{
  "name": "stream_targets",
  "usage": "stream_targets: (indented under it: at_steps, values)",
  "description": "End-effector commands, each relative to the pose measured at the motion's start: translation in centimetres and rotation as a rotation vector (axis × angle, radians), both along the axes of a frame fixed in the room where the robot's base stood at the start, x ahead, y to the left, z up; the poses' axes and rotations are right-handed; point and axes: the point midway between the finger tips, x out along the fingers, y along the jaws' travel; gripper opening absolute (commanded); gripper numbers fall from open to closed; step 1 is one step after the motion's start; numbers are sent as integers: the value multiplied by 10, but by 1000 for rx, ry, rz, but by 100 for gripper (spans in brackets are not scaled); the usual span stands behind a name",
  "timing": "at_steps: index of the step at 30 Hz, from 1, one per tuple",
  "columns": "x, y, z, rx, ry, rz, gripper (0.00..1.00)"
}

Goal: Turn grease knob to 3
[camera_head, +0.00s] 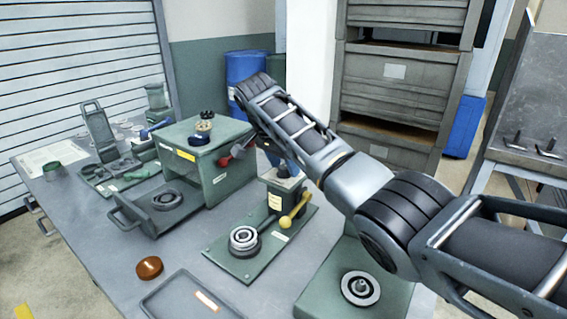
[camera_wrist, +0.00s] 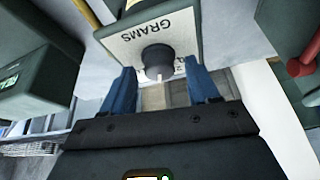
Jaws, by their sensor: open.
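The grease knob (camera_wrist: 158,58) is a dark round knob with a white mark on its rim, at the bottom of the picture side. It sits on a pale plate (camera_wrist: 138,43) lettered GRAMS, which appears upside down in the wrist view. No scale numbers are readable there. My gripper (camera_wrist: 158,72) has its two blue fingers apart, one on each side of the knob. I cannot tell whether either finger touches it. In the head view, the green grease unit (camera_head: 288,186) stands partly behind my arm, and the knob is hidden.
A yellow-knobbed lever (camera_head: 292,211) is beside the unit. A green box (camera_head: 205,150) with a red-knobbed lever (camera_head: 228,161) stands to its left. A ring part (camera_head: 243,238) sits on the green base plate in front.

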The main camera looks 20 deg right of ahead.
Motion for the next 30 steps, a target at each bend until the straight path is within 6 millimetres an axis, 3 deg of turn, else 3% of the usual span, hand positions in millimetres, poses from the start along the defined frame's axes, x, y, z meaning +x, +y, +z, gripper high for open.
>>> stream_targets:
  at_steps: [7,21,30]
  values:
    - [-1,3,7,0,0,1,60]
    - [-12,25,67,0,-2,1,60]
    - [-14,27,72,0,0,0,60]
